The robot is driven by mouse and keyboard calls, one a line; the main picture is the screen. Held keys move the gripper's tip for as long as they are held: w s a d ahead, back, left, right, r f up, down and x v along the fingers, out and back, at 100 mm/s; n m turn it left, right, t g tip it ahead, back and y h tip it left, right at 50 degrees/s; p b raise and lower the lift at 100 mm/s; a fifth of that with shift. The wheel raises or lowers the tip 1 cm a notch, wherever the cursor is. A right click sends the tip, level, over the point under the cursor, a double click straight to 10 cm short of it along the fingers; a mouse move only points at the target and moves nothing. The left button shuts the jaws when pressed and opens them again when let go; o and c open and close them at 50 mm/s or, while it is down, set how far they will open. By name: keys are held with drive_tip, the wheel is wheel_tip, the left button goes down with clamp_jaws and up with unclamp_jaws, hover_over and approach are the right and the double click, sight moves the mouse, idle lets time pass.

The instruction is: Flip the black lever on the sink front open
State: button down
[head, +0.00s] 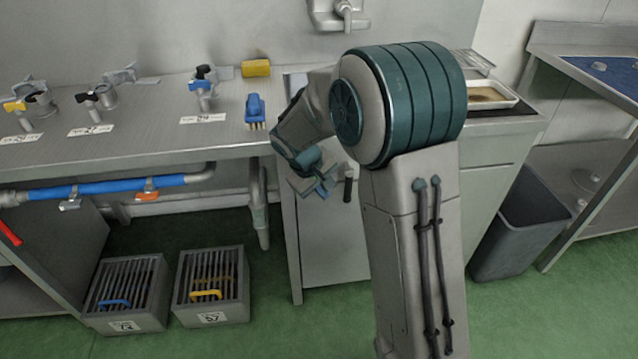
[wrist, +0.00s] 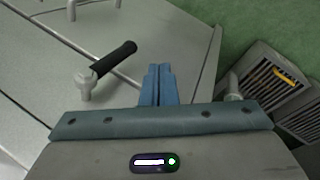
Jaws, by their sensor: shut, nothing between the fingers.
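The black lever (head: 348,187) is on the grey sink front (head: 328,240), just right of my gripper (head: 322,186) in the head view. In the wrist view the black lever (wrist: 114,61) is a dark grip on a pale metal pivot (wrist: 85,84), slanting up to the right. My gripper's blue fingers (wrist: 159,72) are together and empty. The lever lies left of them in this view, with a gap between. My arm hides part of the sink and its front in the head view.
A blue brush (head: 254,110) and a yellow block (head: 256,68) lie on the counter beside several taps. Below it run a blue pipe (head: 110,187) and two slatted crates (head: 125,292) (head: 211,284). A grey bin (head: 520,235) stands at right.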

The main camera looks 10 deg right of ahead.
sight(348, 186)
drive_tip(key=shift+w+d+f, duration=0.45)
drive_tip(key=shift+d+f, duration=0.1)
drive_tip(key=shift+d, duration=0.25)
drive_tip(key=shift+w+d+f, duration=0.4)
drive_tip(key=shift+d+f, duration=0.2)
drive_tip(key=shift+d, duration=0.2)
drive_tip(key=shift+w+d+f, duration=0.45)
drive_tip(key=shift+d+f, duration=0.1)
drive_tip(key=shift+d, duration=0.25)
drive_tip(key=shift+f+b, duration=0.1)
drive_tip(key=shift+b, duration=0.4)
